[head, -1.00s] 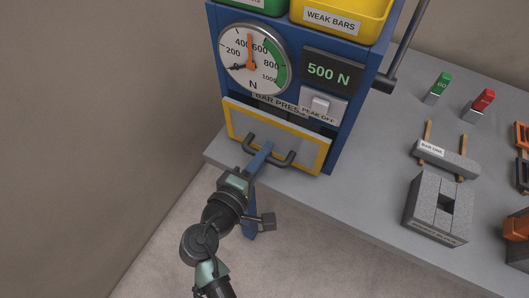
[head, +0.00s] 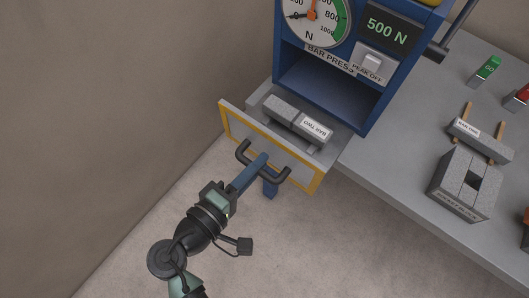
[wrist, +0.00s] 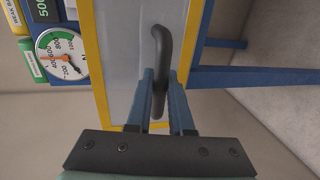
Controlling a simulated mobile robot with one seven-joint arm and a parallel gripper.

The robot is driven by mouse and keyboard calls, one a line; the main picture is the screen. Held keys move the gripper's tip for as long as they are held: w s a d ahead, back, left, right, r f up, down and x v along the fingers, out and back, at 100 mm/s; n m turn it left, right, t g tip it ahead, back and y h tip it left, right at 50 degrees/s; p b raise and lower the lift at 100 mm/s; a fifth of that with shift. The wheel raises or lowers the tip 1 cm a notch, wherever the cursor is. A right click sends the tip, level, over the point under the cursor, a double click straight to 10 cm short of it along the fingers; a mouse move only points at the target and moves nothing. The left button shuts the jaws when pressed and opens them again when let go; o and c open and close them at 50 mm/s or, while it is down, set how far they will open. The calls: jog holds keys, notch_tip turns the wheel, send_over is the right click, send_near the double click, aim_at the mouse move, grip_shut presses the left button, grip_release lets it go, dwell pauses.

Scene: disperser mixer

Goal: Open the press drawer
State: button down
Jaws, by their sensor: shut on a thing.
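The press drawer (head: 316,180) has a grey front with a yellow frame. It stands pulled out of the blue bar press (head: 330,92), leaving a dark opening behind it. A grey bar labelled BAR TWO (head: 284,112) lies inside on supports, in two pieces or bent at the middle. The drawer's dark handle (head: 243,151) is on its front. My gripper (head: 261,163) is shut on the handle. In the wrist view the handle (wrist: 161,45) passes between the blue fingers (wrist: 160,90), and the drawer front (wrist: 120,50) fills the middle.
The grey bench (head: 400,155) holds a hollow grey block (head: 462,188), a BAR ONE piece (head: 480,138) and a green tag block (head: 486,70) on the right. A lever (head: 460,25) rises at the press's right side. The floor before the drawer is clear.

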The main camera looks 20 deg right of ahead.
jog(key=shift+s+a, duration=0.1)
jog(key=c, duration=1.1)
grip_release()
jog(key=v, duration=1.3)
jog(key=shift+b, duration=0.4)
